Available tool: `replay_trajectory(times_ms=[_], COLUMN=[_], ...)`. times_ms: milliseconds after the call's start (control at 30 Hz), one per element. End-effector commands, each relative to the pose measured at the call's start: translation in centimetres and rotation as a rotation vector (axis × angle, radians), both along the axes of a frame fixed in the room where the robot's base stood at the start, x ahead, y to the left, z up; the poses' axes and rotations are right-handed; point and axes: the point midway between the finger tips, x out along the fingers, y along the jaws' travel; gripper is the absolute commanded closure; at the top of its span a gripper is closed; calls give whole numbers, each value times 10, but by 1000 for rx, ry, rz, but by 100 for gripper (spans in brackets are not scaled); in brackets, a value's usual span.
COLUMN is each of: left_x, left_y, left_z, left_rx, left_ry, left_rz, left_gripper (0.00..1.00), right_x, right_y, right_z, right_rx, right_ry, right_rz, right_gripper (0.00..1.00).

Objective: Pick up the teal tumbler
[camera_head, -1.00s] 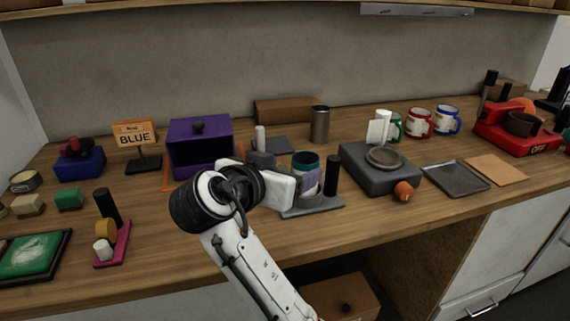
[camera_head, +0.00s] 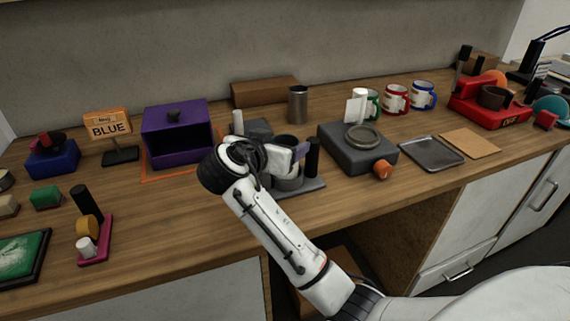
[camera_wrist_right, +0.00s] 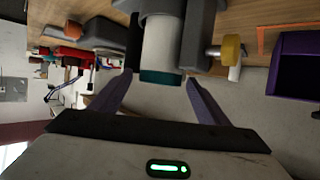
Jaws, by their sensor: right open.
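The teal tumbler (camera_wrist_right: 161,48) shows in the right wrist view as a pale cylinder with a teal band at its near end. In the head view its dark opening (camera_head: 287,141) shows behind my right gripper, and the rest is largely hidden. It stands at a grey stand near the middle of the counter. My right gripper (camera_head: 284,160) is open. In the wrist view its two fingers (camera_wrist_right: 159,80) lie on either side of the teal end, with visible gaps and no clear contact. My left gripper is not in view.
A black upright cylinder (camera_head: 313,155) stands close right of the tumbler. A grey box with a round plate (camera_head: 345,158) sits farther right. A purple open box (camera_head: 179,153) is to the left, and a metal cup (camera_head: 298,106) stands behind. Bare counter (camera_head: 170,215) lies front left.

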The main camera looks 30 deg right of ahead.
Motion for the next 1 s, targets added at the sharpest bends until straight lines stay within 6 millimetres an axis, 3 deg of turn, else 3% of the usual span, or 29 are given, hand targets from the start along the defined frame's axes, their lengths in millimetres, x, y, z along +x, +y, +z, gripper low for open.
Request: replay_trajectory(times_ms=[167, 600, 833, 1000], left_x=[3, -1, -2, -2], left_y=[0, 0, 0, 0], left_z=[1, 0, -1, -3], left_rx=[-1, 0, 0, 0], left_ry=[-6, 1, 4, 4], left_rz=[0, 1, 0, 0], left_gripper=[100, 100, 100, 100], right_x=[0, 0, 0, 1], right_y=[0, 0, 0, 0], right_z=[0, 1, 3, 14], right_rx=[0, -1, 0, 1], right_ry=[-1, -2, -3, -6], right_rz=[0, 1, 0, 0], right_gripper=[30, 99, 99, 99])
